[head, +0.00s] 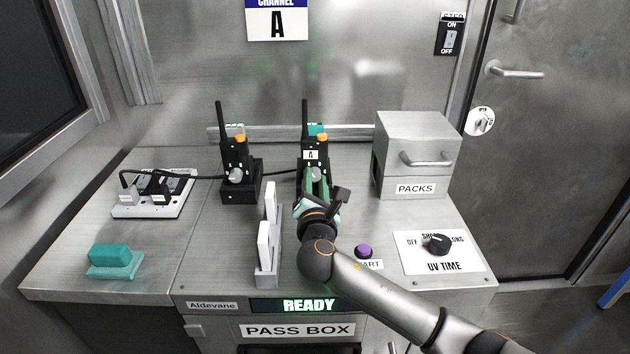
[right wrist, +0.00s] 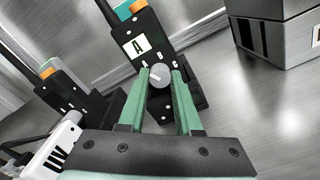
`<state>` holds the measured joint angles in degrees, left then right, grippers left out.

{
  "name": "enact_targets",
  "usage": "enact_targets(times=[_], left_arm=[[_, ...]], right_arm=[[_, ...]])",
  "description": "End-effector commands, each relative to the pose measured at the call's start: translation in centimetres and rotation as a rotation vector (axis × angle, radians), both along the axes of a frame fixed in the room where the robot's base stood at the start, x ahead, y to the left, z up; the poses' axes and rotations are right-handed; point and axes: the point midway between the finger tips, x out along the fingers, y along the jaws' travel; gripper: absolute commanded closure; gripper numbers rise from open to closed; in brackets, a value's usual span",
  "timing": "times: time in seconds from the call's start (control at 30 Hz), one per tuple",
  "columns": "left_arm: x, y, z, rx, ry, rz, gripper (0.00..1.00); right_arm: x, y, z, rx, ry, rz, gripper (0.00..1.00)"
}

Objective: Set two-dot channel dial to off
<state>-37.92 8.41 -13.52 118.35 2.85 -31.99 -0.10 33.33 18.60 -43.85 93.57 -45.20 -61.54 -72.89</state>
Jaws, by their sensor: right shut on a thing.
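My right gripper (head: 316,180) reaches to the front of the right radio (head: 312,142), a black handset with an orange knob and a label "A". In the right wrist view its green fingers (right wrist: 161,76) are closed on the sides of a round grey dial (right wrist: 159,76) on this radio (right wrist: 138,32). A pale pointer line shows on the dial, and small white marks lie around it; I cannot read them surely. The left radio (head: 233,155) stands in a black charger (head: 241,190) with its own grey dial (head: 236,175). My left gripper is out of view.
A white rack (head: 266,250) stands left of my right arm. A PACKS box (head: 415,150), a purple button (head: 364,251) and a UV TIME dial (head: 437,244) are to the right. A power strip (head: 180,207) and a teal block (head: 112,258) lie left.

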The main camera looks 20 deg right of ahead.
Motion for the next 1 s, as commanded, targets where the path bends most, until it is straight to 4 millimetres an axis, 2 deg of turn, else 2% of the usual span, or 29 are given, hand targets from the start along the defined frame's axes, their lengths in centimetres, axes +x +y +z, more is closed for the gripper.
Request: enact_targets(times=[0.03,0.17,0.57,0.77,1.0], left_arm=[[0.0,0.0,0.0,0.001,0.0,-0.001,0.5],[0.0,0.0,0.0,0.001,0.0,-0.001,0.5],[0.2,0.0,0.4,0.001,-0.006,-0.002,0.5],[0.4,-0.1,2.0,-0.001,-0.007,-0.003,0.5],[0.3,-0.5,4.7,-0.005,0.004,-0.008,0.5]], right_arm=[[0.0,0.0,0.0,0.0,0.001,-0.001,0.85],[0.0,0.0,0.0,0.0,0.001,-0.001,1.0],[0.0,0.0,0.1,-0.011,0.005,0.0,1.0],[0.0,0.0,0.4,-0.078,0.025,0.0,1.0],[0.0,0.0,0.7,-0.246,0.075,0.001,1.0]])
